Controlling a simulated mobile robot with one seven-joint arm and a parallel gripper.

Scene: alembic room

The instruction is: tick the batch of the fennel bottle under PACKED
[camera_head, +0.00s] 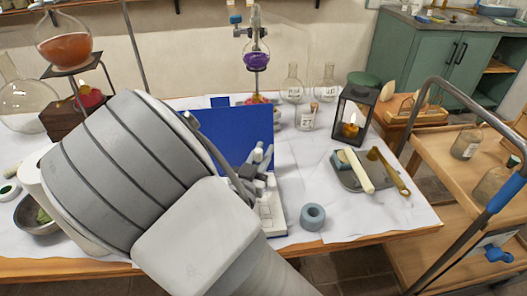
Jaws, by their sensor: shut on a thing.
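A plain blue panel (236,133) stands upright on the white-covered table just past my arm. No writing, PACKED heading or ticks show on the side I see, and my arm covers part of it. Labelled glass bottles stand at the back: one (293,88) and another (325,88) side by side, with a smaller corked one (307,117) in front. Their labels are too small to read, so I cannot tell which is fennel. No pen is visible.
A lit lantern (353,113) and a tray (350,178) with tools are to the right. A wooden cart (440,170) stands at the right. Glassware crowds the left.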

